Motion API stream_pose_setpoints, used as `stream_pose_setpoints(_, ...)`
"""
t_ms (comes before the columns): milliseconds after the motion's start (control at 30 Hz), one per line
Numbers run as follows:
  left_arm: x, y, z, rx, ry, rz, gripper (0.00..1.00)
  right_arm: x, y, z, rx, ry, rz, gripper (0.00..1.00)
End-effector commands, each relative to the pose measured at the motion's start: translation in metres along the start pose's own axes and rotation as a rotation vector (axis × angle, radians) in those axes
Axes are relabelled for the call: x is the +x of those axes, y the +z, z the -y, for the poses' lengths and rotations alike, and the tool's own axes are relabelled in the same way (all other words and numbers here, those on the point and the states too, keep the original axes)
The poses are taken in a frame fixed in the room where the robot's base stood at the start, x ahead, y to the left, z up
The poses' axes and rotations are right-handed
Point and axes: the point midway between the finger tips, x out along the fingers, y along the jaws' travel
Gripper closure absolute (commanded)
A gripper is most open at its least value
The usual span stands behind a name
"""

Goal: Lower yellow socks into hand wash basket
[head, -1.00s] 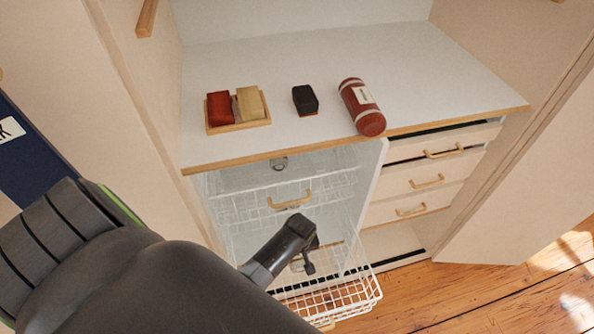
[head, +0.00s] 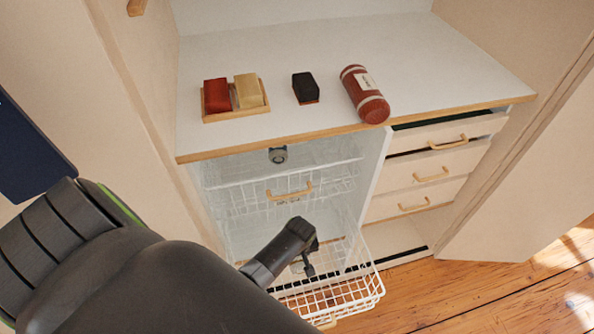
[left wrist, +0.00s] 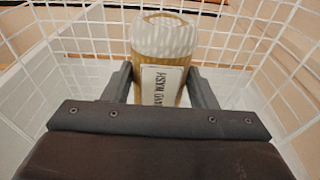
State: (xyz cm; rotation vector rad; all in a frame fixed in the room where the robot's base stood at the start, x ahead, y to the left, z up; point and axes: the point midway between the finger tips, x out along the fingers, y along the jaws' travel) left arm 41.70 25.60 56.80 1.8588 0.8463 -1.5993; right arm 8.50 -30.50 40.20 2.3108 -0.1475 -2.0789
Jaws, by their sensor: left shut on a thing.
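The yellow sock roll (left wrist: 162,45) has a pale knitted end and a white label whose print looks like "HAND WASH". My left gripper (left wrist: 160,88) is shut on it, one finger on each side, in the left wrist view. White wire walls surround the roll, so it is within the hand wash basket (left wrist: 235,45); whether it touches the floor of the basket I cannot tell. In the head view my left gripper (head: 306,262) points down over the pulled-out lower wire basket (head: 345,299); the roll is hidden there. My right gripper is not in view.
An upper wire basket with a wooden handle (head: 290,191) sits above, under the white counter (head: 420,65). A dark red roll (head: 364,94), a black block (head: 305,88) and a wooden tray (head: 236,113) with red and cream blocks are on top. Wooden-handled drawers (head: 420,173) stand right.

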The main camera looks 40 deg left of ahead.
Motion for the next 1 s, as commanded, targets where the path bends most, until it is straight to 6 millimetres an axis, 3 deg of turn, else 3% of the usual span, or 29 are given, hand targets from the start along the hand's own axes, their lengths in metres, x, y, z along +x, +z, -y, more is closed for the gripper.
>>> stream_pose_setpoints(600, 0.032, 0.004, 0.0, 0.0, 0.0, -0.001, 0.71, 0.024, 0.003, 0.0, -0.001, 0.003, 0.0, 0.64)
stream_pose_setpoints(1000, 0.034, 0.005, 0.0, 0.0, 0.0, 0.0, 0.71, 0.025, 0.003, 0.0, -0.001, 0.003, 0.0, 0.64)
